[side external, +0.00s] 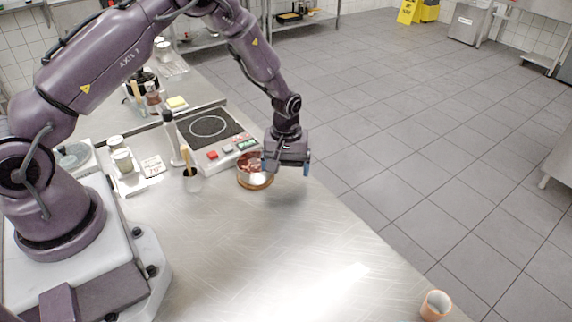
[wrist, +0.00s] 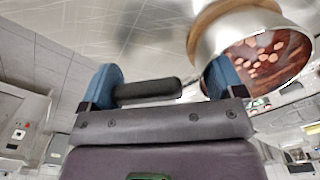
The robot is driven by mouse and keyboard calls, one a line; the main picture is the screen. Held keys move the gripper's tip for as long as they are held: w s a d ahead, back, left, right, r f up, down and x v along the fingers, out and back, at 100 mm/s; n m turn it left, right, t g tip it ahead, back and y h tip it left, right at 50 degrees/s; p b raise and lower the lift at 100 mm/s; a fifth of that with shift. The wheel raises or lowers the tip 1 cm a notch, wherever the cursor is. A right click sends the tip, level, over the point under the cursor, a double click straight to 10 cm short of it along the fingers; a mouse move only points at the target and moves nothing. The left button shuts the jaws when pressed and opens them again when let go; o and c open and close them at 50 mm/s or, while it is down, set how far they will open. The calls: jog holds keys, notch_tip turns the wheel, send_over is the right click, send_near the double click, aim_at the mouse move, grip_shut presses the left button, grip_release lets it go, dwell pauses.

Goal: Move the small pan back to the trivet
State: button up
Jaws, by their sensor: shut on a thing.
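The small pan (side external: 250,167) is silver, with red-brown sauce and pale slices inside. In the side view it is at the cooktop's near right corner, directly over the round brown trivet (side external: 258,185). Whether it rests fully on the trivet or hovers slightly I cannot tell. My gripper (side external: 287,163) is at the pan's right side, pointing down, its blue fingers shut on the pan's handle. In the wrist view the black handle (wrist: 148,89) lies between the blue fingers (wrist: 163,85), the pan (wrist: 205,45) is at upper right, and a tan edge of the trivet (wrist: 225,8) shows beyond it.
An induction cooktop (side external: 210,128) with red and green buttons stands just behind the pan. A utensil pot (side external: 193,182), a bottle (side external: 172,135) and jars (side external: 122,160) are at left. A peach cup (side external: 435,305) stands at the front right. The counter's middle is clear.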

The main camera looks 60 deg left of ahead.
jog(key=o, duration=0.8)
jog(key=shift+c, duration=0.2)
jog(key=shift+r, duration=3.5)
jog(key=shift+m, duration=0.3)
